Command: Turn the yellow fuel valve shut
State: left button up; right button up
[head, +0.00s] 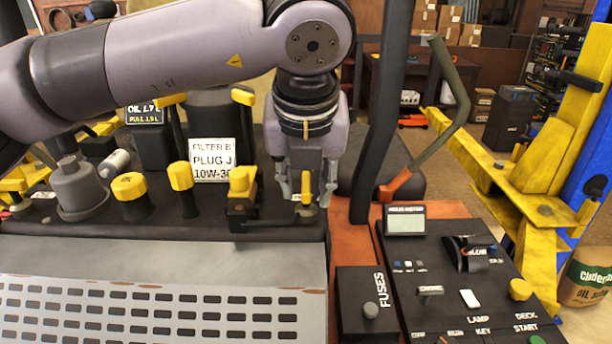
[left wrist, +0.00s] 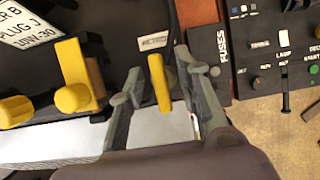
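In the left wrist view a slim yellow lever handle (left wrist: 160,84) stands between the two grey fingers of my left gripper (left wrist: 160,92). It looks like the fuel valve; a small label (left wrist: 153,42), too small to read surely, lies just beyond it. Gaps show on both sides of the handle, so the fingers are open around it and not pressed on it. In the head view my left gripper (head: 307,192) points down at the deck's right edge. Only a small yellowish part of the valve (head: 308,212) shows between the fingertips. My right gripper is in neither view.
A yellow block-shaped knob (head: 240,188) stands close left of the gripper, with more yellow knobs (head: 180,178) further left. A white sign (head: 212,160) stands behind. The control panel (head: 450,280) and fuse box (head: 365,305) lie to the right. A dark post (head: 385,110) rises nearby.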

pick_arm(q)
jog(key=shift+c, duration=0.3)
grip_shut()
dwell(0.3)
